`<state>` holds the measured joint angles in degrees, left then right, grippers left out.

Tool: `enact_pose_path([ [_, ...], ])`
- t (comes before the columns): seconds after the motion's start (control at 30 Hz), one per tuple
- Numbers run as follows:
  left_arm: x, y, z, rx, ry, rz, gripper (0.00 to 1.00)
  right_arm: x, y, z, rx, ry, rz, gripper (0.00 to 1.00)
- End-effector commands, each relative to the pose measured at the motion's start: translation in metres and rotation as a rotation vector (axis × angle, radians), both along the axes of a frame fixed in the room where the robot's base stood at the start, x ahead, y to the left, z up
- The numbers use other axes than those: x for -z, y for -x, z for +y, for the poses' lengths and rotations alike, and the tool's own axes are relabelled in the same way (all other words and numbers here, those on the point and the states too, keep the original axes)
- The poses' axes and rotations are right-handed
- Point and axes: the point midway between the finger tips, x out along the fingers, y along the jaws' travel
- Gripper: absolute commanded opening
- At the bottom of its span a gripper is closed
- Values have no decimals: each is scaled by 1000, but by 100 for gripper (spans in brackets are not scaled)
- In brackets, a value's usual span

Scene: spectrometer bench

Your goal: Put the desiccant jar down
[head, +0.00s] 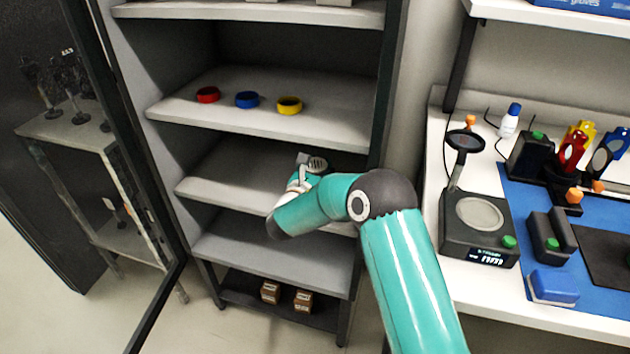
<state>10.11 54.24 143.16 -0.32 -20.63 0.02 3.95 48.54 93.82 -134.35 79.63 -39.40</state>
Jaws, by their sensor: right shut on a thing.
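My right gripper (303,165) reaches into the open cabinet, at the third shelf (235,180) from the top of the picture. It is shut on a small grey thing with a slotted or perforated round top (317,164), which looks like the desiccant jar. My own arm and gripper hide most of the jar, and I cannot tell whether its base touches the shelf. My left gripper is not in view.
Red (208,95), blue (247,99) and yellow (289,105) rings sit on the shelf above. Two small brown boxes (270,291) are at the bottom. The cabinet's glass door (125,150) stands open at left. A cluttered bench (480,285) is at right. The third shelf's left part is clear.

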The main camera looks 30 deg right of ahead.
Motion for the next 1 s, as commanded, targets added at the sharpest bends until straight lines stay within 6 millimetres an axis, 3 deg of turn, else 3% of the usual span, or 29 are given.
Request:
enact_pose_path([
  [0.5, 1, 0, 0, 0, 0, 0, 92, 54, 0, 1, -2, 0, 2, 0],
  [0.9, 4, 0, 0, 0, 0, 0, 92, 61, -2, 0, -3, 0, 0, 0],
  [0.93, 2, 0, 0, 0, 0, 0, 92, 60, -2, 0, -3, -1, 1, 62],
  [1.0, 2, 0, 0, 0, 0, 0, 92, 60, -3, 0, -3, -1, 1, 73],
])
